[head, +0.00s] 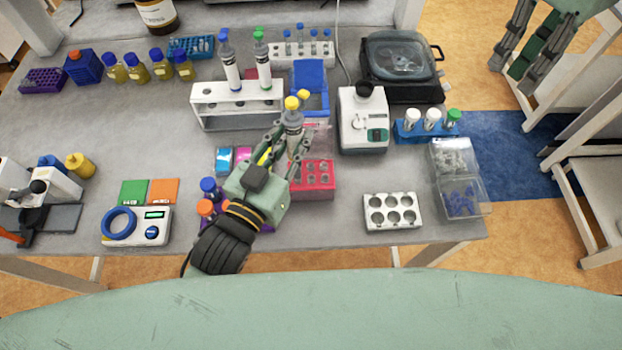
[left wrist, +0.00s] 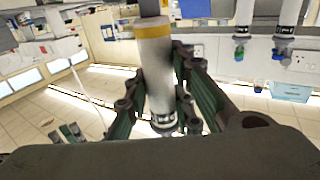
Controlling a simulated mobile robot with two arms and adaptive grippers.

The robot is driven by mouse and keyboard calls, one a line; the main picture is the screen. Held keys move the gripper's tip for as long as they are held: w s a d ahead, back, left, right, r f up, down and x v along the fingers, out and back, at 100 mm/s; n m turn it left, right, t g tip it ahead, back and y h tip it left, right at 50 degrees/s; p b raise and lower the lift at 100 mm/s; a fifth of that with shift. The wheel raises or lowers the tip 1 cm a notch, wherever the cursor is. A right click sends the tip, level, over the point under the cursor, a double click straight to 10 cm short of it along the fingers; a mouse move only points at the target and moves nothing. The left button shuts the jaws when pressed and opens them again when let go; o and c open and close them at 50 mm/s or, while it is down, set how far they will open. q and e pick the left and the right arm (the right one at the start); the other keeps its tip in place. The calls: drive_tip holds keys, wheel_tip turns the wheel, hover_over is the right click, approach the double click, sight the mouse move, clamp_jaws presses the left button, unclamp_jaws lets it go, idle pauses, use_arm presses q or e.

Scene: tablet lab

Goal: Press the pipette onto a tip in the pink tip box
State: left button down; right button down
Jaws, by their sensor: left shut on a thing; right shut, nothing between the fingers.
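The pipette (head: 292,118), grey-white with a yellow top, is upright in my left gripper (head: 292,145), whose fingers close around its body. In the left wrist view my left gripper (left wrist: 165,110) is shut on the white pipette body (left wrist: 156,75) with a yellow band. The pink tip box (head: 313,190) sits on the table just below and right of the gripper in the head view. The pipette's lower end is hidden, so I cannot tell whether it touches a tip. My right gripper (head: 512,68) is shut and empty, off the table's right side.
A white rack (head: 210,115) holds pipettes with blue and green tops behind the left gripper. A white machine (head: 362,130) and a white tray with round holes (head: 391,212) stand to the right.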

sight(291, 111)
use_arm(q)
drive_tip(key=shift+f, duration=0.65)
idle(1.5)
drive_tip(key=shift+r, duration=0.1)
wheel_tip(291, 111, up, 5)
drive_tip(key=p, duration=0.5)
drive_tip(key=shift+r, duration=1.9)
